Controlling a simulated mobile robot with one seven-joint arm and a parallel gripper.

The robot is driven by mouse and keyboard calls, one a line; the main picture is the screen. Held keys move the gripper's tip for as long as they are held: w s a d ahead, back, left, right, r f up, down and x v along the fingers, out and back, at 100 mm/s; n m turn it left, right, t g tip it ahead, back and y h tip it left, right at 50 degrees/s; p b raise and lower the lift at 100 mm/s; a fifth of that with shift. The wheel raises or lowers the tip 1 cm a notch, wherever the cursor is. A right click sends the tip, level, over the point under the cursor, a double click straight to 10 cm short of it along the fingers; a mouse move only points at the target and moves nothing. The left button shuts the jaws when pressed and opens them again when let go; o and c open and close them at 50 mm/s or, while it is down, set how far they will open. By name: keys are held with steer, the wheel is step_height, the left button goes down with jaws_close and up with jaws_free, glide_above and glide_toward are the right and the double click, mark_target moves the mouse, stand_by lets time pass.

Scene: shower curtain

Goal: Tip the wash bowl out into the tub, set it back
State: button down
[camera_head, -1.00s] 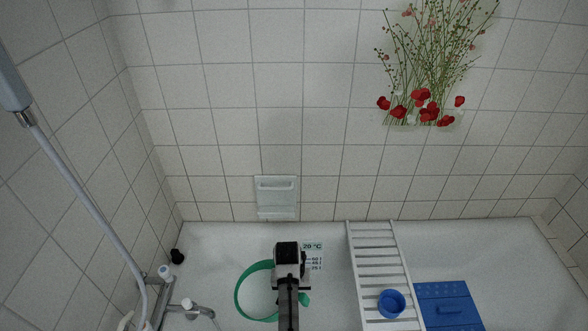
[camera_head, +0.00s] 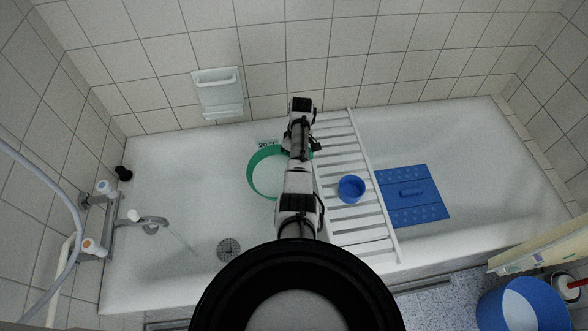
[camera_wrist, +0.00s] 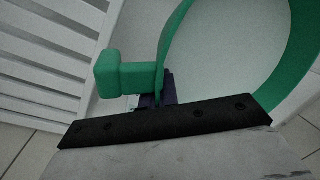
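The wash bowl looks like a green round band with a pale inside (camera_head: 251,178). It is over the left half of the white tub, left of my arm. In the wrist view its green wall (camera_wrist: 291,60) curves across the upper right, and a green block-like grip (camera_wrist: 122,75) sticks out to the left. My gripper (camera_wrist: 157,97) has its dark fingers close together at the wall beside this grip and appears shut on it. In the head view my arm hides the fingers. I cannot tell whether the bowl holds water. The tub (camera_head: 190,185) lies below.
A white slatted rack (camera_head: 350,225) spans the tub right of my arm, with a small blue bowl (camera_head: 351,188) on it. A blue mat (camera_head: 412,200) lies farther right. The tap (camera_head: 150,222) and drain (camera_head: 228,250) are at left. A blue bucket (camera_head: 500,312) stands outside, lower right.

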step_height(320, 180, up, 5)
steer(key=t+h+p, duration=0.1)
steer(key=h+p, duration=0.1)
steer(key=p, duration=0.1)
steer(key=t+h+p, duration=0.2)
steer(key=p, duration=0.2)
steer(key=shift+s+d+f+n+t+h, duration=0.1)
steer(key=shift+s+d+n+t+h, duration=0.05)
steer(key=shift+n+t+h, duration=0.15)
steer(key=s+a+r+t+h+b, duration=0.1)
steer(key=s+a+t+h+b, duration=0.2)
steer(key=s+a, duration=0.1)
steer(key=s+a+r+t+h+b, duration=0.2)
steer(key=s+a+t+h, duration=0.1)
steer(key=s+a+h, duration=0.1)
steer(key=s+a+r+m+t+h+b, duration=0.1)
steer(key=s+a+r+t+h+b, duration=0.1)
steer(key=a, duration=0.4)
steer(key=shift+s+a+r+t+h+b, duration=0.15)
steer(key=shift+s+t+h+b, duration=0.1)
steer(key=shift+s+h+b, duration=0.3)
steer(key=shift+s+d+r+t+h+b, duration=0.1)
steer(key=shift+s+t+h+b, duration=0.2)
steer(key=shift+s+h, duration=0.3)
steer(key=shift+s+a+r+t+h+b, duration=0.1)
steer(key=shift+s+a+t+h+b, duration=0.1)
steer(key=shift+s+a+h+b, duration=0.25)
steer(key=shift+s+a+r+t+h+b, duration=0.15)
steer(key=shift+s+a+h, duration=0.1)
steer(key=shift+a, duration=0.3)
